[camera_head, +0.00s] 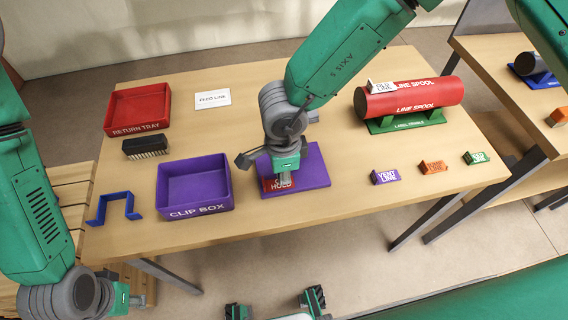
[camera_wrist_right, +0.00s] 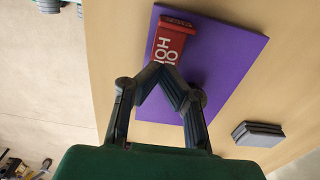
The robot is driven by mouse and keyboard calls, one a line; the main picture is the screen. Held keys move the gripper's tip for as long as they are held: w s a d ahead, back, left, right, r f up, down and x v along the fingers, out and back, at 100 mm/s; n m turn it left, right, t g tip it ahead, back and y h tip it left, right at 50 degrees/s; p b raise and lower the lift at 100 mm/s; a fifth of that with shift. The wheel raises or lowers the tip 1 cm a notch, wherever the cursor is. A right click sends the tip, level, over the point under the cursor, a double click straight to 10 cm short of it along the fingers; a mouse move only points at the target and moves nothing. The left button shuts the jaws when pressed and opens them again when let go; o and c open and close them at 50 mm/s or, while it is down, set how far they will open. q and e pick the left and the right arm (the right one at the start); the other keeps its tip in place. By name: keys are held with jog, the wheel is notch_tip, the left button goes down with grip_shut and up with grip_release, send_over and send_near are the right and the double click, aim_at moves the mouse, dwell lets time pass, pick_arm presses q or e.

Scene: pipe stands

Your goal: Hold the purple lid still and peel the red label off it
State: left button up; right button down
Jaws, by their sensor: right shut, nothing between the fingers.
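The purple lid (camera_head: 312,170) lies flat on the table, and also fills the middle of the right wrist view (camera_wrist_right: 222,60). The red label (camera_head: 268,185), with white lettering reading HOLD, is at the lid's front left; it shows in the right wrist view (camera_wrist_right: 168,50). My right gripper (camera_head: 283,181) is shut with nothing between its fingers. In the right wrist view its fingertips (camera_wrist_right: 160,70) meet at the label's near end, over part of the lettering; I cannot tell whether they touch. My left gripper (camera_head: 128,299) is at the lower left, away from the lid, its fingers unclear.
The purple clip box (camera_head: 163,190) stands just left of the lid. A dark grey block (camera_wrist_right: 258,133) lies behind it. The red return tray (camera_head: 138,108), black brush-like block (camera_head: 146,147) and blue bracket (camera_head: 113,208) are left. The red spool (camera_head: 430,97) and small labelled blocks (camera_head: 386,176) are right.

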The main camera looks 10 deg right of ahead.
jog(key=shift+f+b, duration=0.5)
jog(key=shift+f, duration=0.75)
dwell(0.4)
jog(key=shift+r, duration=0.15)
notch_tip(320, 180, up, 5)
jog(key=p, duration=0.5)
jog(key=shift+r, duration=0.1)
notch_tip(320, 180, up, 12)
jog(key=shift+f, duration=0.25)
dwell(0.4)
